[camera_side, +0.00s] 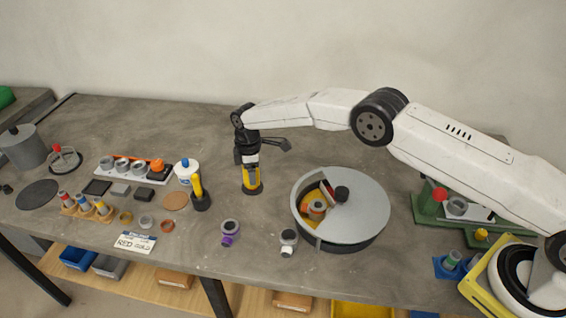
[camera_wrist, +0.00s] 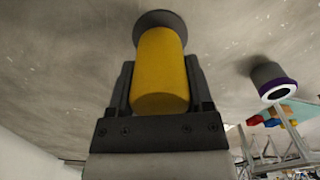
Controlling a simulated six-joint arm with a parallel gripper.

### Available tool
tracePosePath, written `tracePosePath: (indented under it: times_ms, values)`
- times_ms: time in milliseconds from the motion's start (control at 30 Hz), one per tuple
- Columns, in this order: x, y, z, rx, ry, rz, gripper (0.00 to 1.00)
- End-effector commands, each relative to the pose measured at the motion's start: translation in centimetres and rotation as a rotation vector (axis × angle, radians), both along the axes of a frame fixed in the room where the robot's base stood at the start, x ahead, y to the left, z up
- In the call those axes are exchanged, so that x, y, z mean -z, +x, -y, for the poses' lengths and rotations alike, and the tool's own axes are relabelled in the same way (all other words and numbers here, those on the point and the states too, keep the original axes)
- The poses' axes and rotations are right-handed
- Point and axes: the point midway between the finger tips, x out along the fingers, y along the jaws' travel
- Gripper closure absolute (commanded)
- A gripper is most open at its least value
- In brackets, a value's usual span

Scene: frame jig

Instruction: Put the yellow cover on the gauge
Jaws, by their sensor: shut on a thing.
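My gripper (camera_wrist: 160,88) points down over the middle of the bench and is shut on a yellow cylinder (camera_wrist: 160,72), which looks like the yellow cover; it also shows in the side view (camera_side: 251,178). The cylinder is upright, its lower end at a dark round base (camera_wrist: 160,18), seen at bench level in the side view (camera_side: 252,190). I cannot tell whether this base is part of the cylinder or of a thing under it. I cannot pick out the gauge for certain. A grey piece with a purple ring and white face (camera_wrist: 272,82) stands apart from my gripper.
A white-and-black piece (camera_side: 288,242) is in front. Bench behind my gripper is clear.

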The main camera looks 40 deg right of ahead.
Motion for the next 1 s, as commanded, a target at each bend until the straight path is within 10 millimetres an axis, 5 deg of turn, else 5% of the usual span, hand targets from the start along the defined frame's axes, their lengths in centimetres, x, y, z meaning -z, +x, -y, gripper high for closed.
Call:
tracePosePath:
  times_ms: [933, 967, 1000]
  values:
    - [1.3, 0.0, 0.0, 0.0, 0.0, 0.0, 0.9]
    - [1.3, 0.0, 0.0, 0.0, 0.0, 0.0, 0.25]
    - [1.3, 0.0, 0.0, 0.0, 0.0, 0.0, 0.12]
